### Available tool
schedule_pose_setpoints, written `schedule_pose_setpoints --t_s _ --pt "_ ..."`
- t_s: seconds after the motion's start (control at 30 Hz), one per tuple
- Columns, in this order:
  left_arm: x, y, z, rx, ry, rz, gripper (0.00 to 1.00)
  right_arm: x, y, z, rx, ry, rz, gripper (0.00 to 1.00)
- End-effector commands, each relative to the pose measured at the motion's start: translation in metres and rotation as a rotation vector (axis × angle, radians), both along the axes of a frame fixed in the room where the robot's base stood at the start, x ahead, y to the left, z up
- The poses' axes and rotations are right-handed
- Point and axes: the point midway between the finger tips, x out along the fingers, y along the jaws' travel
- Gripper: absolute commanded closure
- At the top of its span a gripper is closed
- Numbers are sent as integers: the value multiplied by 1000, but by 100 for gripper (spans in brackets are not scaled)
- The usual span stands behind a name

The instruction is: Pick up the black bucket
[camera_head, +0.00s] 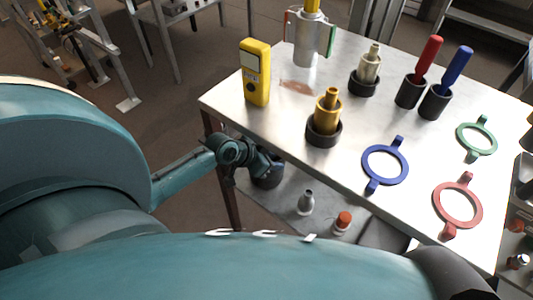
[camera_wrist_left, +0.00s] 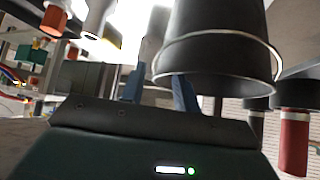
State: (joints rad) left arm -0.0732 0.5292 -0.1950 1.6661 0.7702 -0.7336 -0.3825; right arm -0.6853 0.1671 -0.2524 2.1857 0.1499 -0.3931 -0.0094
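The black bucket (camera_head: 268,180) is on the lower shelf under the table's left end, partly hidden by my left gripper. In the left wrist view the bucket (camera_wrist_left: 225,45) fills the upper right, dark and tapered, with a thin wire handle around it. My left gripper (camera_head: 266,163) is right at the bucket. In the left wrist view its two blue fingers (camera_wrist_left: 160,88) stand apart. The right finger overlaps the bucket's rim, and the left finger is beside it. I cannot tell whether either touches the bucket. My right gripper is not in view.
The metal table (camera_head: 290,125) is above, holding a yellow meter (camera_head: 256,72), a brass fitting (camera_head: 326,112), blue (camera_head: 385,165) and red (camera_head: 458,205) rings, and other tools. A grey bottle (camera_head: 306,202) and a red-capped bottle (camera_head: 342,222) stand on the lower shelf. A table leg (camera_head: 228,195) is close to my gripper.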

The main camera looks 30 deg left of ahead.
Motion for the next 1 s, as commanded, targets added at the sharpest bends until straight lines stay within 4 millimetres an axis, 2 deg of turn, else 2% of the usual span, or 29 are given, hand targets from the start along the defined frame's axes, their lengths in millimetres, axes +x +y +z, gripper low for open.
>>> schedule_pose_setpoints --t_s 0.2,0.6,1.0 --pt "0 -1 0 1 0 -1 69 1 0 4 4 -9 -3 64" --pt "0 0 0 0 0 0 100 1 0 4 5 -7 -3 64" --pt "0 -1 -1 -1 2 0 100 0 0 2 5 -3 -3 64"
